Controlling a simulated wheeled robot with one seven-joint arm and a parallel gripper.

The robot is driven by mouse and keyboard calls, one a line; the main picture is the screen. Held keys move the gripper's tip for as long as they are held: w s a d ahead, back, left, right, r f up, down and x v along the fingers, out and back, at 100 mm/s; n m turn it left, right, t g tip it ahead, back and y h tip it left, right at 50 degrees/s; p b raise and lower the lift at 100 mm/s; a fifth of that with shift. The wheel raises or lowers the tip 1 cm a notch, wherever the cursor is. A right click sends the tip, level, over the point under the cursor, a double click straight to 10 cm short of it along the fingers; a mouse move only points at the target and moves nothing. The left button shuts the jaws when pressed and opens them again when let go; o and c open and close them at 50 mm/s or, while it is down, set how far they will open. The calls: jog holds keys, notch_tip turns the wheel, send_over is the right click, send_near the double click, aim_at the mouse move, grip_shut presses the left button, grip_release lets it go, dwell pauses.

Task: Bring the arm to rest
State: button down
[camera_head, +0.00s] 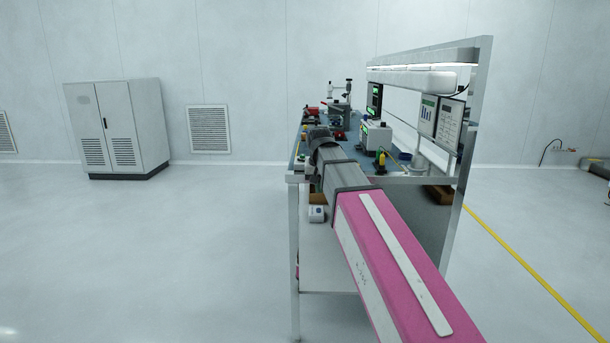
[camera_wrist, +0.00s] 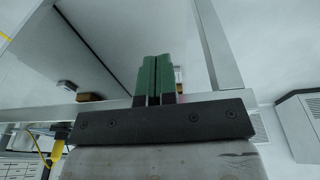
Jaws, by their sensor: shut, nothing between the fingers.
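My arm reaches away from the lower right of the head view, pink nearby and grey farther out, past the end of a workbench (camera_head: 293,178). Its far end is dark and small there, and the fingers cannot be made out. In the wrist view my gripper (camera_wrist: 155,72) shows two green fingers side by side, shut with nothing held between them. The wrist view is tilted, with the bench frame (camera_wrist: 217,45) close behind and beside the fingers.
The workbench carries instruments, including a grey box (camera_head: 376,136) with a green display, and a back panel with a lamp (camera_head: 412,78). A grey cabinet (camera_head: 118,128) stands by the far wall. The floor on the left is open.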

jog(key=s+d+f, duration=0.4)
jog(key=s+f, duration=0.2)
jog(key=f, duration=0.5)
jog(key=s+d+f+g, duration=0.1)
jog(key=s+d+f, duration=0.4)
jog(key=f, duration=0.6)
jog(key=s+d+f, duration=0.5)
jog(key=s+f, duration=0.1)
jog(key=f, duration=0.6)
jog(key=shift+s+g, duration=0.4)
